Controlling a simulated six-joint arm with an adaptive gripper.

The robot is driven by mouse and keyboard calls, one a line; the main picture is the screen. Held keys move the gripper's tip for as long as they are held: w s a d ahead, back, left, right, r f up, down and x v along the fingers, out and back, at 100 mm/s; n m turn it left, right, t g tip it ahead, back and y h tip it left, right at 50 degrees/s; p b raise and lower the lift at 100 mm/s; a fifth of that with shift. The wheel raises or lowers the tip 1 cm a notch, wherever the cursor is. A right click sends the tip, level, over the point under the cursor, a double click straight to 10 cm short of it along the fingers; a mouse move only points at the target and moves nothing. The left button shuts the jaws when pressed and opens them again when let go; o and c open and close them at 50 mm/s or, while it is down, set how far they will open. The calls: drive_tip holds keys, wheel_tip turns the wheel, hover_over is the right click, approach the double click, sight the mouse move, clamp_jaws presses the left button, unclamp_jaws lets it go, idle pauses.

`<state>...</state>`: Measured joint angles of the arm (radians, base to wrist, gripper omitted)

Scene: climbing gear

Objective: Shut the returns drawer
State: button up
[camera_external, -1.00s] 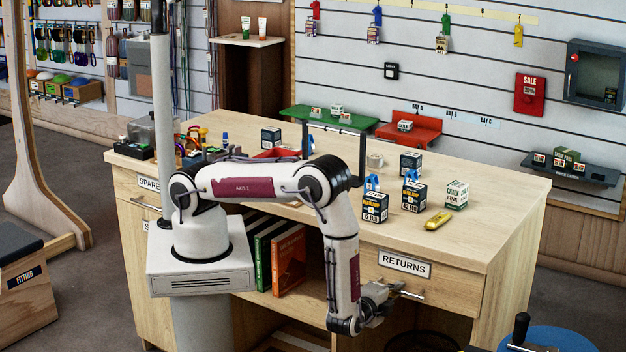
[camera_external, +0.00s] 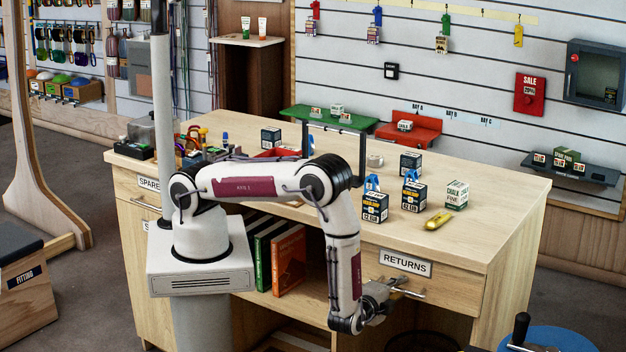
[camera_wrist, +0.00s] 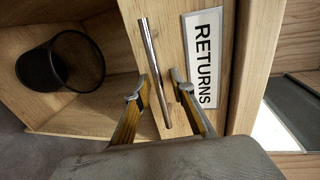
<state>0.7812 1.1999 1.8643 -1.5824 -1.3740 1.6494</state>
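The returns drawer (camera_external: 440,283) is in the right front of the wooden desk, with a white RETURNS label (camera_external: 405,263) on it. Its front looks about flush with the desk in the outside view. The label also shows in the wrist view (camera_wrist: 203,58). The drawer's metal bar handle (camera_wrist: 154,75) lies between the two finger lines in the wrist view. My gripper (camera_external: 400,290) is at the handle, its fingers (camera_wrist: 159,85) apart on either side of the bar. I cannot tell whether either finger touches it.
A dark mesh bin (camera_wrist: 62,60) stands in the open bay under the drawer. Boxes and a yellow item (camera_external: 438,220) sit on the desktop above. A blue round stool (camera_external: 560,340) is at the lower right.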

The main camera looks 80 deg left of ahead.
drive_tip(key=v, duration=1.1)
drive_tip(key=shift+s+d, duration=0.2)
idle(0.6)
